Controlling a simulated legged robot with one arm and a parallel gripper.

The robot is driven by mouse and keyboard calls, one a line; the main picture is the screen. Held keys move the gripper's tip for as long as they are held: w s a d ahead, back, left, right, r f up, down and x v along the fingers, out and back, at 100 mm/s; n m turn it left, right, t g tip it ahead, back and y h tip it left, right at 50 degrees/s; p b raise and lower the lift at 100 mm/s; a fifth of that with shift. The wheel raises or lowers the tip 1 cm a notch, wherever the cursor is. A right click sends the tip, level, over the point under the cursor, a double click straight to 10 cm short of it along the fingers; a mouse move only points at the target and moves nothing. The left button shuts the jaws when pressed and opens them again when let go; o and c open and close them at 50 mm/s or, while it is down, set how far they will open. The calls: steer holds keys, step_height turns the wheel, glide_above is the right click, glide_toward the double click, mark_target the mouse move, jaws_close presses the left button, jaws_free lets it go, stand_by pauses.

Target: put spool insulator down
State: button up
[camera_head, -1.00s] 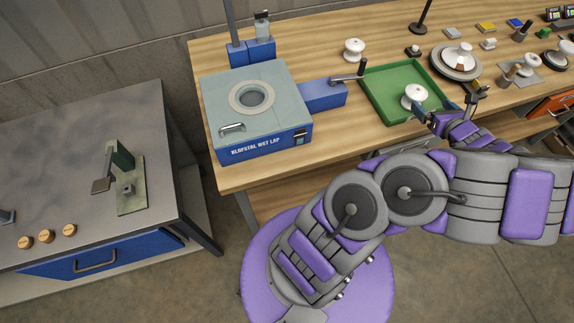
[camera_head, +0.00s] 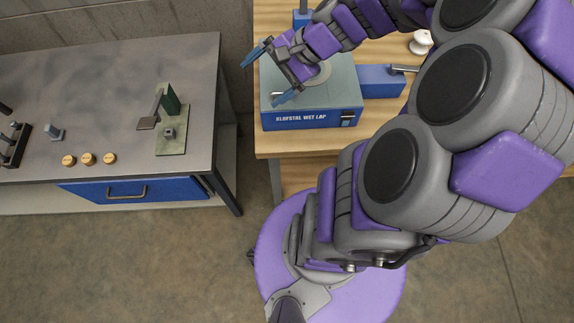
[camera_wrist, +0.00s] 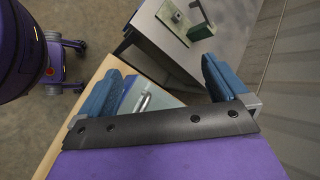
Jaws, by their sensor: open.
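A white spool insulator (camera_head: 422,42) stands on the wooden bench at the upper right of the head view, beside the lap machine's crank arm. The tray and the insulator in it are not visible now; my arm covers much of that side. My gripper (camera_head: 262,80) is open and empty above the left part of the blue-grey wet lap machine (camera_head: 340,88). In the wrist view my gripper (camera_wrist: 163,72) shows both fingers spread, with no insulator between them. The machine's metal handle (camera_wrist: 143,103) shows below the gap.
A grey metal table (camera_head: 90,80) stands at the left, with a green press-like tool (camera_head: 172,125) and several brass-coloured round pieces (camera_head: 88,159). A floor gap separates it from the wooden bench (camera_head: 272,145). My arm fills the right side of the head view.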

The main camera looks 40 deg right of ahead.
steer(key=s+a+n+g+h, duration=0.2)
steer(key=s+a+n+g, duration=0.2)
steer(key=s+a+n, duration=0.4)
steer(key=s+n+g+h, duration=0.2)
steer(key=s+n+h, duration=0.3)
steer(key=s, duration=0.6)
steer(key=shift+s+a+f+n+g, duration=0.3)
steer(key=shift+s+n, duration=0.1)
